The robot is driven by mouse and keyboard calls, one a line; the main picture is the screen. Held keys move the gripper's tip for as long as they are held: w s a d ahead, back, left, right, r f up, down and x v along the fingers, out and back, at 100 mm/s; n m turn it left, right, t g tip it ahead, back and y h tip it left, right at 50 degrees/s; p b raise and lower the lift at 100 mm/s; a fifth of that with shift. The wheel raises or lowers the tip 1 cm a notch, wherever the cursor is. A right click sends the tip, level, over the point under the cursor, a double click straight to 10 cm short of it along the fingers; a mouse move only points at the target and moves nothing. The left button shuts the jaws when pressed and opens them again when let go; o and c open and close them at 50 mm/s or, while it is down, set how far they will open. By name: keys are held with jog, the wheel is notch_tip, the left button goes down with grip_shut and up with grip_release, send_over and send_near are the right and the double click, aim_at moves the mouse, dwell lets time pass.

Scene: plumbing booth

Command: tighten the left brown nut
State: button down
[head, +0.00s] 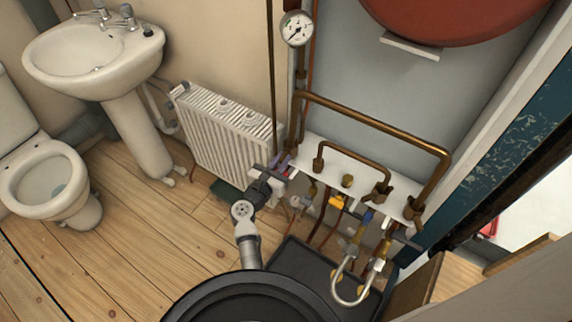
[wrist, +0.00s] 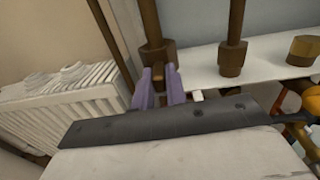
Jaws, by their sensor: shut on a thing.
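The left brown nut (wrist: 156,54) is at the foot of a vertical brown pipe, at the left end of the white board (wrist: 205,72) in the wrist view. My gripper (wrist: 160,84) has two purple fingers, shut on this nut from the near side, one finger at each side. The nut's lower part is partly hidden by the fingers. In the head view my gripper (head: 281,164) reaches the left end of the white board, and the nut there is too small to make out clearly.
A second brown nut (wrist: 232,60) and a brown cap (wrist: 303,49) stand to the right on the board. A white radiator (head: 222,135) is close on the left. Valves and hoses hang below the board, above a dark tray (head: 293,252). Wooden floor at left is open.

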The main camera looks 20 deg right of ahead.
jog(key=w+m+g+h+b, duration=0.1)
jog(key=m+g+b, duration=0.1)
jog(key=g+b, duration=0.1)
jog(key=w+a+m+g+h+b, duration=0.1)
jog(key=m+g+h+b, duration=0.1)
jog(key=m+g+b, duration=0.1)
jog(key=w+m+g+h+b, duration=0.1)
jog(key=m+g+b, duration=0.1)
jog(key=g+b, duration=0.3)
jog(key=shift+w+a+m+h+b, duration=0.2)
jog(key=shift+w+m+h+b, duration=0.1)
jog(key=shift+m+b, duration=0.15)
jog(key=c, duration=1.4)
grip_release()
jog(key=shift+d, duration=0.1)
jog(key=shift+c, duration=0.2)
jog(key=a+b, duration=0.2)
jog(key=a, duration=1.1)
jog(key=shift+s+a, duration=0.25)
jog(key=shift+a, duration=0.15)
